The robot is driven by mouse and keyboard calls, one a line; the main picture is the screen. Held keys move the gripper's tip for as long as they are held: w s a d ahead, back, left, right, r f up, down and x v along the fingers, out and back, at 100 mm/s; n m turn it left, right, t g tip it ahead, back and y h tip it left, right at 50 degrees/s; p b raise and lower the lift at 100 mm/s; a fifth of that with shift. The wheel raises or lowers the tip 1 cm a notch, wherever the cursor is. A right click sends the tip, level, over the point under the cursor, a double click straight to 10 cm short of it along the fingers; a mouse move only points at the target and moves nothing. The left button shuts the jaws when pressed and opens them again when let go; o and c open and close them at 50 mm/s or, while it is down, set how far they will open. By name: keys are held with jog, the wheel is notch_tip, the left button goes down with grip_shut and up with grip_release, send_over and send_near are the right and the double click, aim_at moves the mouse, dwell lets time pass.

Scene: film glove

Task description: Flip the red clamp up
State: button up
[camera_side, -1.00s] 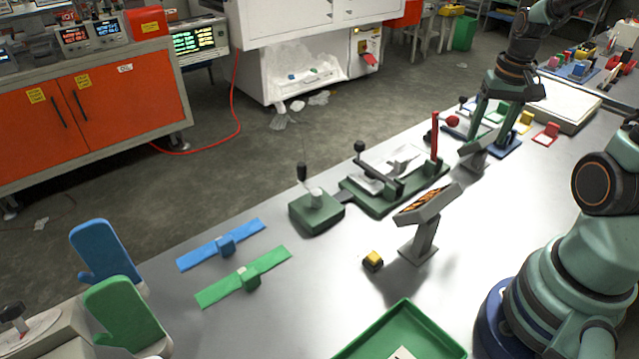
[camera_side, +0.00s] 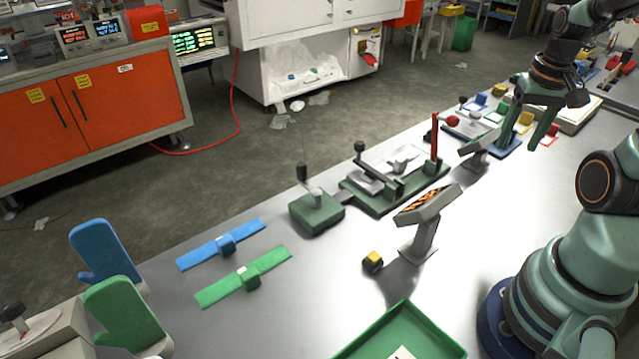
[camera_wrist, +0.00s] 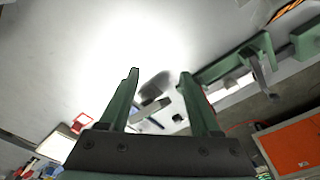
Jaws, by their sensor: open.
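A red upright bar (camera_side: 435,137), which looks like the red clamp, stands at the far end of a green fixture (camera_side: 385,205) in the side view. The fixture also carries a black-knobbed lever (camera_side: 378,168). My gripper (camera_side: 518,145) is open and empty, to the right of the red bar and apart from it. In the wrist view my gripper (camera_wrist: 160,73) shows two separated green fingers with nothing held between them. The green fixture (camera_wrist: 236,58) lies to the right there; a thin red sliver beside the right finger is too small to identify.
A tilted display stand (camera_side: 425,222) and a small yellow-black block (camera_side: 373,262) are in front of the fixture. Small coloured holders, including a red one (camera_side: 549,133), stand around my gripper. A green tray (camera_side: 405,328) is at the near edge. The table right of the stand is clear.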

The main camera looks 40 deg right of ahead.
jog(key=shift+s+r, duration=0.25)
jog(key=shift+s, duration=0.6)
notch_tip(320, 180, up, 12)
jog(key=shift+s+a, duration=0.4)
jog(key=shift+w, duration=0.1)
jog(key=w+a+f+n+t, duration=0.2)
jog(key=w+a+n, duration=0.2)
jog(key=a, duration=0.5)
jog(key=w+a+f+n+t, duration=0.2)
jog(key=w+a+n, duration=0.3)
jog(key=a, duration=0.5)
jog(key=shift+w+a+f+t+y, duration=0.2)
jog(key=shift+w+f+t+y, duration=0.25)
jog(key=shift+w, duration=0.4)
